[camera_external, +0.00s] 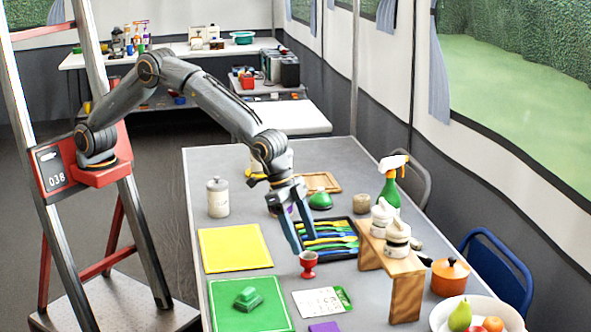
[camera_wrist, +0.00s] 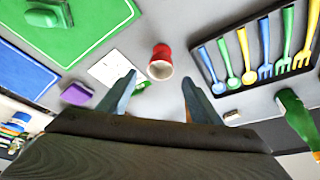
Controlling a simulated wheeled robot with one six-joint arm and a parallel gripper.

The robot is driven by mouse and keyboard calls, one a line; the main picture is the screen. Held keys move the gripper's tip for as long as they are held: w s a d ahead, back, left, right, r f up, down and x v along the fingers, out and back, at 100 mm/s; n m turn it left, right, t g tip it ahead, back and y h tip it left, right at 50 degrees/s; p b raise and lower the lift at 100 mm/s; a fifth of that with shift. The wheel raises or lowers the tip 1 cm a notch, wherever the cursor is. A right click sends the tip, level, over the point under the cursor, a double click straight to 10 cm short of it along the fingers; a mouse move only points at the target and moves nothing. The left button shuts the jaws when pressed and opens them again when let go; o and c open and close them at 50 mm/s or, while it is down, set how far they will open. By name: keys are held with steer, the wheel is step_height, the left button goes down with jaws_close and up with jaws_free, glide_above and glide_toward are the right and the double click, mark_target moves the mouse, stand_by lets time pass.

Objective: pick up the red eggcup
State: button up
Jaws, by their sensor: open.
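The red eggcup (camera_external: 308,264) stands upright on the grey table, just in front of the cutlery tray. In the wrist view the red eggcup (camera_wrist: 161,62) shows its pale inside, beyond the fingertips and roughly between them. My gripper (camera_external: 305,243) points down above and slightly behind the eggcup in the external view. In the wrist view my gripper (camera_wrist: 158,80) has its two fingers wide apart with nothing between them. I cannot tell whether a finger touches the eggcup.
A black tray (camera_external: 352,256) of coloured cutlery lies close behind the eggcup. A white card (camera_external: 315,302) and a purple block (camera_external: 324,327) lie in front. A wooden stand (camera_external: 406,290) with jars is at right. Green (camera_external: 270,312) and yellow (camera_external: 235,248) mats lie left.

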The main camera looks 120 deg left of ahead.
mark_target(308, 258)
steer(key=x, duration=0.6)
steer(key=shift+s+f+p, duration=0.2)
steer(key=shift+f+p, duration=0.1)
steer(key=shift+f, duration=0.1)
steer(key=shift+c, duration=0.4)
steer(key=c, duration=1)
